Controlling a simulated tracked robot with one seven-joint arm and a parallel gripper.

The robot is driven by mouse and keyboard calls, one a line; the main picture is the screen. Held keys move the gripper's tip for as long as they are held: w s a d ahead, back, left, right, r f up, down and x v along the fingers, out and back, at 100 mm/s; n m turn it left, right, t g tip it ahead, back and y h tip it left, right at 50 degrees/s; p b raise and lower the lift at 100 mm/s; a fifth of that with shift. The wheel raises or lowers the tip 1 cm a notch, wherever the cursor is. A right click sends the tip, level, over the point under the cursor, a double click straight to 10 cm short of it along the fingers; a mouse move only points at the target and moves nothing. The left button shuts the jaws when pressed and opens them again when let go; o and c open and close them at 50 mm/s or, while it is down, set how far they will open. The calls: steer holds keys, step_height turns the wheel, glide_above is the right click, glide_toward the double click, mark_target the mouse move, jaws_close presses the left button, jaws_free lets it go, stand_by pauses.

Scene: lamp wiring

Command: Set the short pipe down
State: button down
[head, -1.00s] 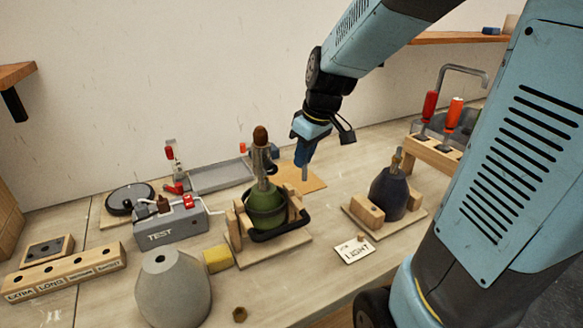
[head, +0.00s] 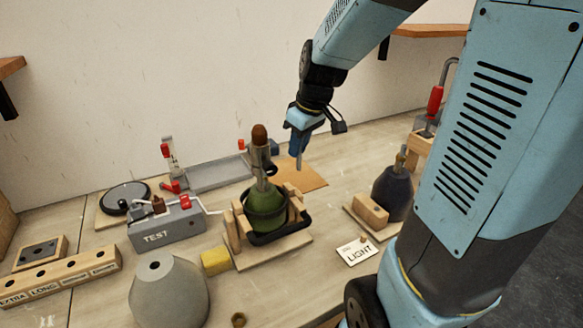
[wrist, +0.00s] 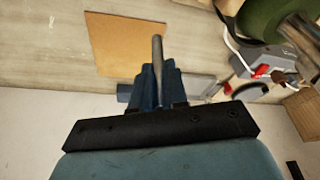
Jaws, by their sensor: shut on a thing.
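The short pipe (head: 299,162) is a thin grey tube hanging nearly upright from my gripper (head: 298,150) in the head view. My gripper is shut on its upper part and holds it over the back of the bench, beside the green lamp base. In the wrist view the pipe (wrist: 157,58) sticks out between the blue fingers (wrist: 157,82). A tan mat (head: 305,178) lies on the bench below and behind the pipe; it also shows in the wrist view (wrist: 108,42). I cannot tell the exact height of the pipe's lower end.
A green lamp (head: 266,212) stands in a wooden cradle just left of my gripper. A dark lamp (head: 391,195) stands to the right. A grey tray (head: 215,177), the TEST box (head: 165,229) and a labelled wooden rack (head: 65,277) are left. The tan mat looks clear.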

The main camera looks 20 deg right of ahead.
steer(key=shift+w+d+f, duration=0.45)
steer(key=shift+w+f, duration=1.55)
steer(key=shift+f, duration=0.05)
steer(key=shift+w+d+f, duration=0.45)
steer(key=shift+w+f, duration=1.6)
steer(key=shift+f, duration=0.05)
steer(key=shift+w+d+f, duration=0.45)
steer(key=shift+w+f, duration=1.55)
steer(key=shift+f, duration=0.05)
steer(key=c, duration=1.1)
jaws_free()
steer(key=shift+c, duration=0.2)
